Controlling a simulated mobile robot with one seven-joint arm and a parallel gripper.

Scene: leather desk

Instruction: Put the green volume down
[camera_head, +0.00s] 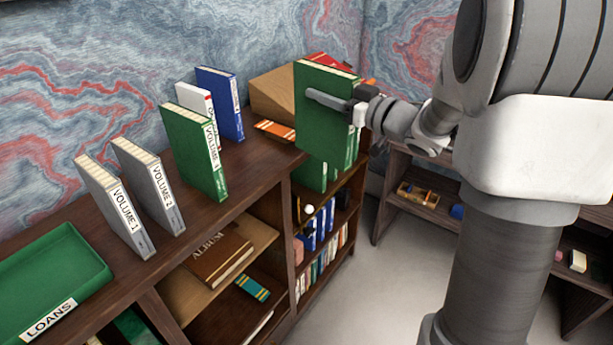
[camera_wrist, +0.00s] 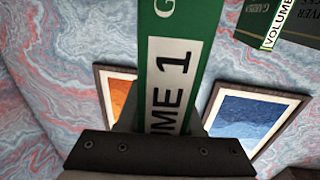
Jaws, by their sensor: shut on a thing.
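My gripper (camera_head: 332,100) is shut on a green volume (camera_head: 322,130) at the far right end of the bookcase top. One finger lies across its green front cover. The volume is upright, cream page edges on top; I cannot tell whether its bottom touches anything. In the wrist view its green spine (camera_wrist: 195,60) carries a white label, partly cut off by my gripper (camera_wrist: 160,150), reading "ME 1". Another green volume (camera_head: 186,150), labelled "VOLUME", stands upright on the bookcase top, left of my gripper.
Grey volumes 1 (camera_head: 112,205) and 2 (camera_head: 148,185), a white book (camera_head: 190,100) and a blue book (camera_head: 218,105) stand on top. A green LOANS tray (camera_head: 50,275) lies at front left. A wooden box (camera_head: 272,95) stands behind the held volume. Bare wood lies between.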

